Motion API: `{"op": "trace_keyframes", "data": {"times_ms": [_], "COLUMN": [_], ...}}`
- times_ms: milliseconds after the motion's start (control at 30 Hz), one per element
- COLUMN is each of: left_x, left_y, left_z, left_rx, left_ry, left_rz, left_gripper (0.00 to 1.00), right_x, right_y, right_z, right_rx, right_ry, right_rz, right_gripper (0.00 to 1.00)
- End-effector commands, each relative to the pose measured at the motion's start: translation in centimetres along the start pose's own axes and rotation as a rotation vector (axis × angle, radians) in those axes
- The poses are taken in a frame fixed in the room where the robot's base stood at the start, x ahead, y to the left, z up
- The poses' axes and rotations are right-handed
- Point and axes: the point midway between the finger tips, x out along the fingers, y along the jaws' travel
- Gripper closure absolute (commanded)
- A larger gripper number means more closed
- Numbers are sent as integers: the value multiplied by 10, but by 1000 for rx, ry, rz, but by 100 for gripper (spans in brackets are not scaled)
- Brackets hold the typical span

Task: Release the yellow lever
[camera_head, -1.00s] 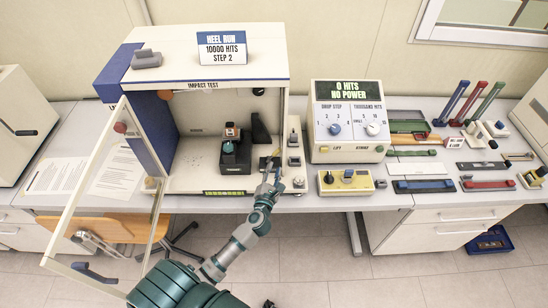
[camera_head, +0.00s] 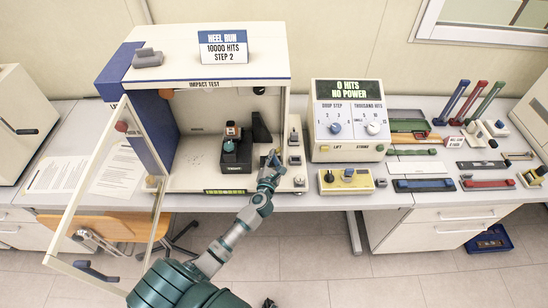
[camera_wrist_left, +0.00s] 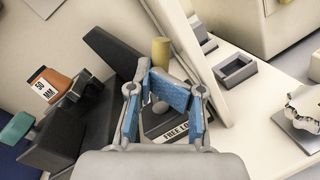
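My left gripper (camera_head: 270,160) is at the right front of the impact test cabinet (camera_head: 207,70), low over its floor. In the left wrist view its blue-padded fingertips (camera_wrist_left: 152,80) are drawn together, with nothing clearly seen between them. A yellow upright cylinder (camera_wrist_left: 161,50), which looks like the yellow lever's grip, stands just beyond the fingertips; I cannot tell whether they touch it. A dark base with a label starting "FREE LO" (camera_wrist_left: 172,130) lies under the fingers, partly hidden. In the head view the gripper hides the lever. My right gripper is not in view.
The clear cabinet door (camera_head: 105,190) stands open at left. A dark shoe fixture (camera_head: 236,150) is left of the gripper. A narrow panel (camera_head: 295,150) and a control box (camera_head: 348,120) reading "0 HITS NO POWER" are to the right. Tools cover the right bench.

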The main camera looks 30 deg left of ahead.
Motion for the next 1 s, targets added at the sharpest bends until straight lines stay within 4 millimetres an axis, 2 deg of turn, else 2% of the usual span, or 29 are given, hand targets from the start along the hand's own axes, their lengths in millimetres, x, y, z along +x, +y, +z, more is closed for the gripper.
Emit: {"op": "trace_keyframes", "data": {"times_ms": [33,200,333,600,767,1000], "left_x": [-1,0,1,1,-1,-19], "left_y": [-6,-3,-1,0,-2,-2], "left_z": [2,-2,-5,-4,-4,-3], "left_rx": [-4,-11,-13,-9,-10,-10], "left_ry": [-10,-11,-9,-5,-7,-7], "left_rz": [-16,-20,-20,-14,-18,-20], "left_gripper": [72,71,71,71,71,71], "right_x": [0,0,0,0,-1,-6], "right_y": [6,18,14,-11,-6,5], "right_z": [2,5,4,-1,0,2], "right_rx": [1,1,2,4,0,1], "right_ry": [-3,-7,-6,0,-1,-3], "right_rz": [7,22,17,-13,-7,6], "right_gripper": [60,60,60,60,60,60]}}
